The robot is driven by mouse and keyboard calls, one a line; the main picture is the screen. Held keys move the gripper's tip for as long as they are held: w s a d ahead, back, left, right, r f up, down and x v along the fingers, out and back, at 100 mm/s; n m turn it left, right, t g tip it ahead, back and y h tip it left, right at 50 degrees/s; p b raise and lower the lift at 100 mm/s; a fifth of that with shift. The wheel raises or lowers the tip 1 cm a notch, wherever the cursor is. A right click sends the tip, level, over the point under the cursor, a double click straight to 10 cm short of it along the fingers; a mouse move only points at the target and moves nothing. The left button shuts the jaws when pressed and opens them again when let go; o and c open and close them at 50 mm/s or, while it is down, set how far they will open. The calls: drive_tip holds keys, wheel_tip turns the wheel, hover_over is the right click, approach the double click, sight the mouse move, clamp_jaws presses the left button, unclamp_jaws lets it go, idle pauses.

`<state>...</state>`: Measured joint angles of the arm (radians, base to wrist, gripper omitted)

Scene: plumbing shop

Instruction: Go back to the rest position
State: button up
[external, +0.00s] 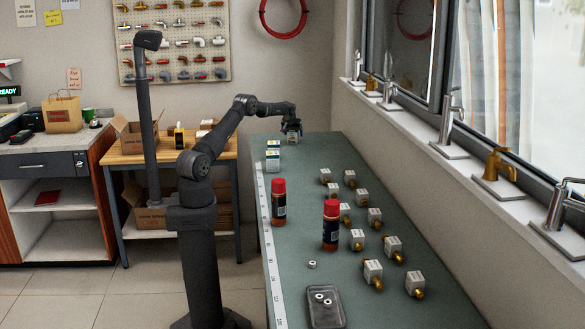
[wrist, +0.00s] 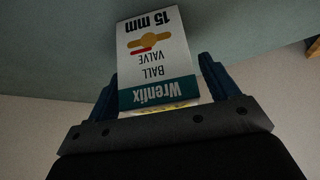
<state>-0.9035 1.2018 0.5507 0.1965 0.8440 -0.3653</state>
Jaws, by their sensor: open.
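My gripper (external: 293,138) is at the far end of the green bench, with the arm stretched out toward the back wall. In the wrist view its two blue-grey fingers (wrist: 160,72) are open, one on each side of a white and teal Wrenfix 15 mm ball valve box (wrist: 155,45). The box's label is upside down in that view. I cannot tell whether either finger touches it. In the external view this box is mostly hidden by the gripper.
Two small boxes (external: 273,158) stand left of the gripper on the bench (external: 300,210). Two red-capped cans (external: 279,203) (external: 331,224) stand nearer. Several white-tagged brass valves (external: 373,272) lie to the right. A grey tray (external: 326,315) with rings lies at the front. Taps line the windowsill.

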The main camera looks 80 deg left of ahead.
drive_tip(key=shift+w+a+f, duration=0.1)
drive_tip(key=shift+a+f, duration=0.15)
drive_tip(key=shift+f, duration=0.25)
drive_tip(key=shift+r, duration=0.15)
